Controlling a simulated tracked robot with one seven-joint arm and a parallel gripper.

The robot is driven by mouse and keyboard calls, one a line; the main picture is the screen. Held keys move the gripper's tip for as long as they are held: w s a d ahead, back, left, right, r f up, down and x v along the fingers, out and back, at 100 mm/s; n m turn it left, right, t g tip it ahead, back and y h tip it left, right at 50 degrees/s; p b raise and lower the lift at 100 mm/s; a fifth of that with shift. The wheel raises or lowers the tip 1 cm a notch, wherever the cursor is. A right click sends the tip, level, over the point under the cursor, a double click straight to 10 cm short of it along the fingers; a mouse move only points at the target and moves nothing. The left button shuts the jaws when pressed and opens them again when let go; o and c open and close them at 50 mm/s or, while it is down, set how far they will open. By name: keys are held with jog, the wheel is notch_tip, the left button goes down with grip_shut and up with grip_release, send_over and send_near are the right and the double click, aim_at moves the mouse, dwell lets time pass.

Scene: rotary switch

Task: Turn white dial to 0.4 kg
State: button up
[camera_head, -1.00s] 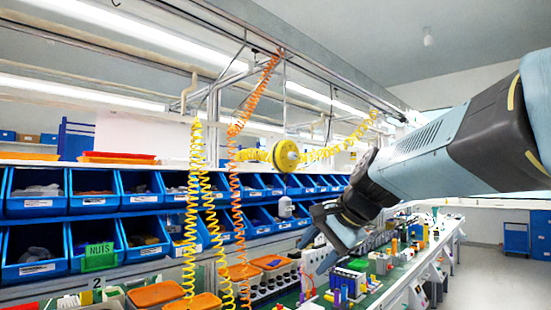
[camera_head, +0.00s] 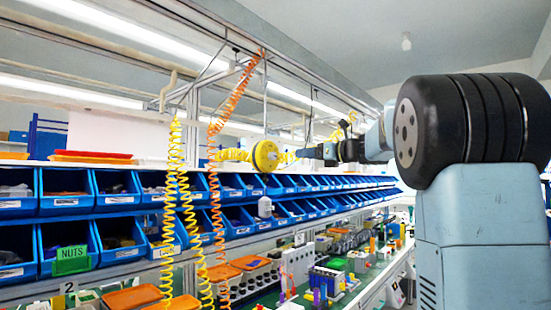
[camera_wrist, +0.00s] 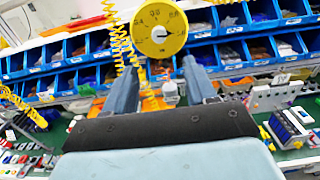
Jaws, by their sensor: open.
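A round yellow disc (camera_head: 265,156) hangs among the coiled hoses in the head view, in front of the shelves. In the wrist view the disc (camera_wrist: 172,18) faces me, with dark marks around its rim and a small white dial (camera_wrist: 158,34) at its centre. The marks are too blurred to read. My gripper (camera_wrist: 160,68) is open and empty, its two fingers spread below the disc in the picture, with no contact seen. In the head view my gripper (camera_head: 303,153) points left at the disc's right side.
Coiled yellow hoses (camera_head: 175,210) and an orange hose (camera_head: 213,190) hang left of the disc. A small white weight-like body (camera_head: 265,207) hangs below it. Rows of blue bins (camera_head: 67,190) stand behind. A cluttered green bench lies below.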

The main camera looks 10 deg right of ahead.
aim_at(275, 157)
jog(key=x, duration=1.2)
jog(key=shift+w+a, duration=0.25)
jog(key=shift+w, duration=0.05)
jog(key=shift+c, duration=0.4)
